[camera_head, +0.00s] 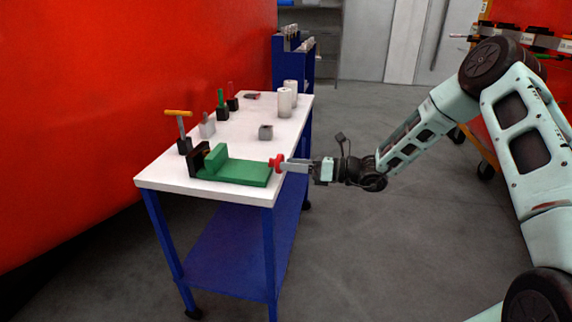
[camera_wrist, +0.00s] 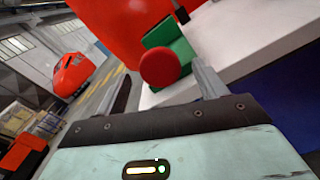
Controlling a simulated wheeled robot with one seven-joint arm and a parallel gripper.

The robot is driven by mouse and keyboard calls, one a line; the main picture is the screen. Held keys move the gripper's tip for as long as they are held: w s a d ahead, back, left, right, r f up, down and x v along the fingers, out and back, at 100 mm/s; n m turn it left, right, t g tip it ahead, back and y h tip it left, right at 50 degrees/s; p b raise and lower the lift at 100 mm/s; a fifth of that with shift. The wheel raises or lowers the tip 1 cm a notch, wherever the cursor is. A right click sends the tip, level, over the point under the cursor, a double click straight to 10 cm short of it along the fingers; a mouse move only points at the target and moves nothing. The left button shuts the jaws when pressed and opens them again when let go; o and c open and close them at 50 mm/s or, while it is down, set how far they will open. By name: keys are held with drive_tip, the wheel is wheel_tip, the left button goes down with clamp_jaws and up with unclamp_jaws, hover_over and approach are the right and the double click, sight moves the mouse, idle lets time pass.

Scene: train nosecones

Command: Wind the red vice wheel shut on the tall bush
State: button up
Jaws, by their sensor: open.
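The green vice (camera_head: 245,172) lies on the near end of the white-topped table, with a dark block at its left end. Its red wheel (camera_head: 275,161) sits at the right end and shows as a round red disc in the wrist view (camera_wrist: 160,68). My gripper (camera_head: 285,165) comes in level from the right, its fingertips at the wheel. In the wrist view its open fingers (camera_wrist: 163,72) lie on either side of the wheel; I cannot tell whether they touch it. Two pale cylinders (camera_head: 285,103) stand far back on the table. I cannot make out a bush between the vice jaws.
The white tabletop (camera_head: 240,135) also holds several tools in dark stands (camera_head: 222,112) along its left edge and a small grey block (camera_head: 265,132). The floor (camera_head: 370,240) to the right is clear.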

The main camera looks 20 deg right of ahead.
drive_tip(key=v, duration=1.5)
drive_tip(key=s+a+r+n+g+h+p, duration=0.2)
drive_tip(key=s+a+r+n+g, duration=0.2)
drive_tip(key=s+a+n+g, duration=0.4)
drive_tip(key=s+a+r+n+g+h+p, duration=0.2)
drive_tip(key=s+a+r+n+g, duration=0.25)
drive_tip(key=a, duration=0.55)
drive_tip(key=s+a+r+n+t+h+p, duration=0.1)
drive_tip(key=s+r+n+h+p, duration=0.2)
drive_tip(key=s+n, duration=0.6)
drive_tip(key=s+a+r+n+t+h+p, duration=0.2)
drive_tip(key=s+r+n+h, duration=0.3)
drive_tip(key=n, duration=1)
drive_tip(key=s+h+p, duration=0.1)
drive_tip(key=s+h, duration=0.2)
drive_tip(key=s, duration=0.2)
drive_tip(key=shift+s+a+r, duration=0.2)
drive_tip(key=shift+s+a, duration=0.1)
drive_tip(key=shift+a, duration=0.05)
drive_tip(key=shift+a+t, duration=0.1)
drive_tip(key=shift+t, duration=0.15)
